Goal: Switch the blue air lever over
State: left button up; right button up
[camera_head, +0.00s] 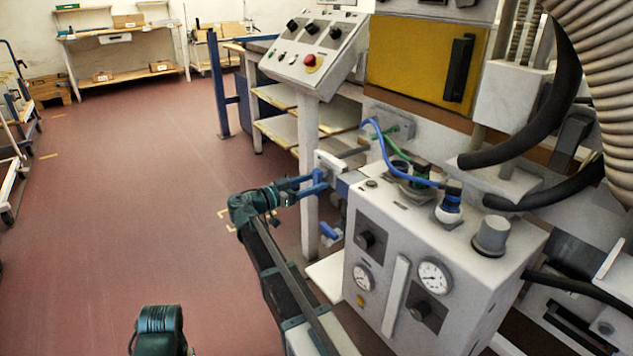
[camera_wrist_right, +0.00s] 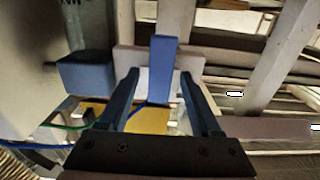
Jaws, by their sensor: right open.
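The blue air lever (camera_wrist_right: 164,68) stands upright in the right wrist view, in front of a white plate (camera_wrist_right: 135,60). It lies between the fingertips of my right gripper (camera_wrist_right: 158,76), with a gap showing on each side. In the head view the lever (camera_head: 318,180) is small and partly overlapped by the right gripper (camera_head: 302,187), which points right towards it. The right gripper is open and holds nothing. A blue block (camera_wrist_right: 88,75) sits left of the lever in the wrist view.
The grey unit with gauges (camera_head: 433,277) stands right of the gripper. Another blue handle (camera_head: 329,231) shows lower at its left side. Blue and green hoses (camera_head: 378,137) arch above. A sloped control panel (camera_head: 315,50) stands behind. The red floor to the left is clear.

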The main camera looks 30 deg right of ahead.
jog(key=shift+d, duration=0.8)
grip_shut()
dwell(1.0)
